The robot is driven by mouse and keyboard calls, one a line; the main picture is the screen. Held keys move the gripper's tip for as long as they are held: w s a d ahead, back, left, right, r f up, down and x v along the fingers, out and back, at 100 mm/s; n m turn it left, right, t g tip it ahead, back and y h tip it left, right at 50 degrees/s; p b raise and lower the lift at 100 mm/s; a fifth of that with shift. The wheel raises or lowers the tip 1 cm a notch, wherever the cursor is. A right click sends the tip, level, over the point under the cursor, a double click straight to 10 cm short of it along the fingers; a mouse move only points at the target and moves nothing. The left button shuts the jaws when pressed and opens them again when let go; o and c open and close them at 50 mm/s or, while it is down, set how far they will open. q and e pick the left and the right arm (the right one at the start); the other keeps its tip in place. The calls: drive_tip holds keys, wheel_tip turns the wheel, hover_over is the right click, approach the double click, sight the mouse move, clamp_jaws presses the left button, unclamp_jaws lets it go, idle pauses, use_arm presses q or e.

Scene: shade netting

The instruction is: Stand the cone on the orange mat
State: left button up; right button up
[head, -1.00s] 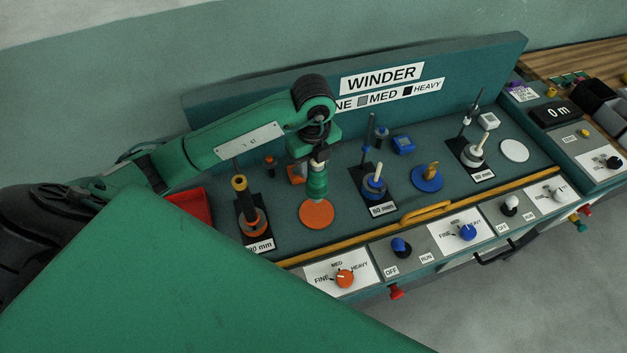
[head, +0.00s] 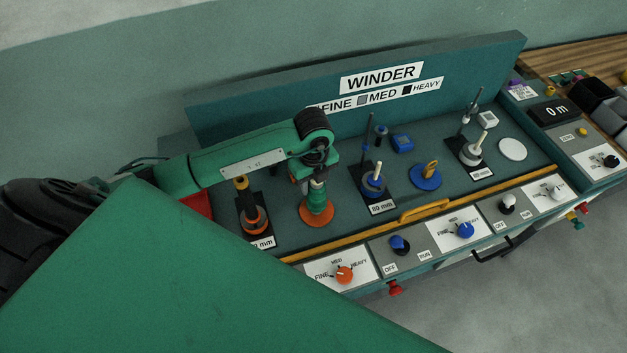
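The green cone (head: 317,196) is upright beneath my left gripper, at the orange mat (head: 317,219). Its lower end is over the round mat and appears to touch it or be just above it. My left gripper (head: 316,177) points down around the cone's pale top and appears shut on it; the fingers are small and partly hidden. My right gripper is not in view.
Left of the mat stands an orange-based spindle with a cone (head: 247,210). To the right are a blue spindle (head: 375,184), a blue mat (head: 427,182) and a white mat (head: 513,150). A yellow rail with a handle (head: 424,210) runs along the front.

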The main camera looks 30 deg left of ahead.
use_arm(q)
drive_tip(key=o, duration=0.4)
drive_tip(key=shift+c, duration=0.2)
drive_tip(key=shift+r, duration=0.1)
wheel_tip(320, 180, up, 12)
drive_tip(key=b, duration=0.2)
drive_tip(key=shift+b, duration=0.35)
